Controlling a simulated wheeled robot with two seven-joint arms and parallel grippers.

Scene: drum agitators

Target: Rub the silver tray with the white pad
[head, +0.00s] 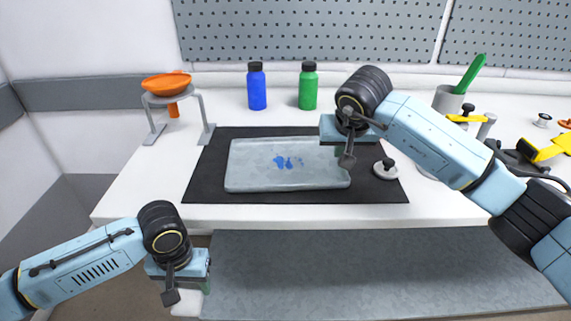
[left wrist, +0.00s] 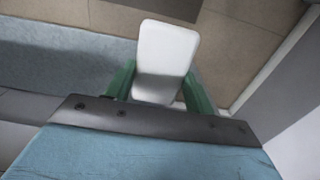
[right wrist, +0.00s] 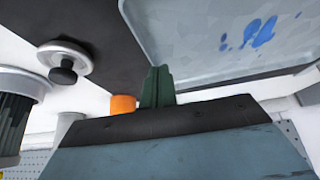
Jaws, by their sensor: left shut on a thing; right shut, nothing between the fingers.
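The silver tray (head: 260,180) lies on a black mat (head: 220,150) on the white table, with blue stains (head: 287,162) near its middle. The tray also shows in the right wrist view (right wrist: 190,40). The white pad (left wrist: 166,55) is held between the green fingers of my left gripper (left wrist: 160,85), which is shut on it. In the head view my left gripper (head: 190,290) is low, in front of the table's front edge, away from the tray. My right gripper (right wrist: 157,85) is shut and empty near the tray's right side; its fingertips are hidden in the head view.
A round silver piece with a black knob (head: 385,168) sits on the mat's right end. A blue bottle (head: 256,88) and a green bottle (head: 308,88) stand behind. An orange bowl (head: 166,84) rests on a grey stand (head: 205,115) at left. Yellow-handled tools (head: 545,150) lie at right.

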